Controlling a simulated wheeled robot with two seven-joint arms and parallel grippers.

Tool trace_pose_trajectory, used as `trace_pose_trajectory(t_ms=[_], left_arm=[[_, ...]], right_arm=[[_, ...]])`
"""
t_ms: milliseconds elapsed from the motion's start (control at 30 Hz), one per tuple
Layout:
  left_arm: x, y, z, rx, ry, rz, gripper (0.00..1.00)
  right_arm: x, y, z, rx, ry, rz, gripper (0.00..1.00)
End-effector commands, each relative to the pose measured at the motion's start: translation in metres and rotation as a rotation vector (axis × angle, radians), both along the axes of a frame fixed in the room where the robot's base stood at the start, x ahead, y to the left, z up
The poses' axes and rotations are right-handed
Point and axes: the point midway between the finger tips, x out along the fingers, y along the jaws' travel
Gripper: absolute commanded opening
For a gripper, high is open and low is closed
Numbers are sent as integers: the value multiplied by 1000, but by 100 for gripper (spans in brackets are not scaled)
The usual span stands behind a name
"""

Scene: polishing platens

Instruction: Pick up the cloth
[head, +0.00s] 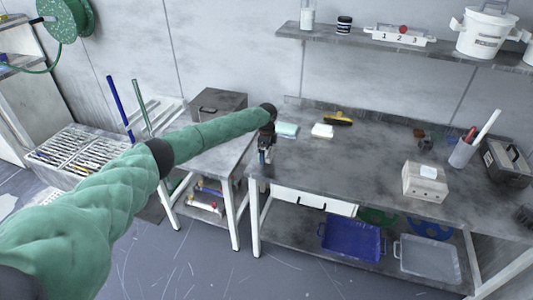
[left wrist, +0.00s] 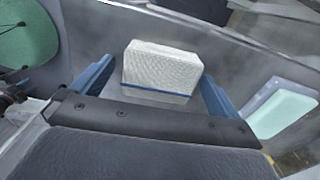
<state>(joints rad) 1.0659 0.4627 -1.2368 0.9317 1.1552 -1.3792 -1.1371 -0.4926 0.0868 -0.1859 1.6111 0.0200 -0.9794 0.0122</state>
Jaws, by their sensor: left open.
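A folded white cloth (left wrist: 160,70) with a textured surface and a blue stripe along its lower edge shows in the left wrist view. My left gripper (left wrist: 155,90) is open, with one blue finger on each side of the cloth and a gap visible beside each. In the head view my left gripper (head: 264,155) points down at the left end of the grey workbench (head: 375,165). I cannot make out the striped cloth there; the gripper seems to hide it. My right gripper is not in view.
A pale teal pad (head: 287,129) lies just right of the gripper; beyond it are a white block (head: 322,131) and a yellow-and-black brush (head: 338,118). A white box (head: 425,182) stands farther right. A shelf (head: 390,42) hangs above. The bench middle is clear.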

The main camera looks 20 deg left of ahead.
Motion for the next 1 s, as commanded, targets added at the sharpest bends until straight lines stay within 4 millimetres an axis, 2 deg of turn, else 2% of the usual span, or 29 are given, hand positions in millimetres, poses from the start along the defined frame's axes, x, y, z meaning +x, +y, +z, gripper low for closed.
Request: trace_pose_trajectory(t_ms=[333,567,867,1000], left_arm=[[0,0,-6,0,-1,1,100],[0,0,-5,0,-1,1,55],[0,0,-4,0,-2,1,54],[1,0,2,-1,-2,0,54]], right_arm=[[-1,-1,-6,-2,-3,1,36],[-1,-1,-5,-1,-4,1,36],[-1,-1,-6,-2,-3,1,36],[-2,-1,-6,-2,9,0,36]])
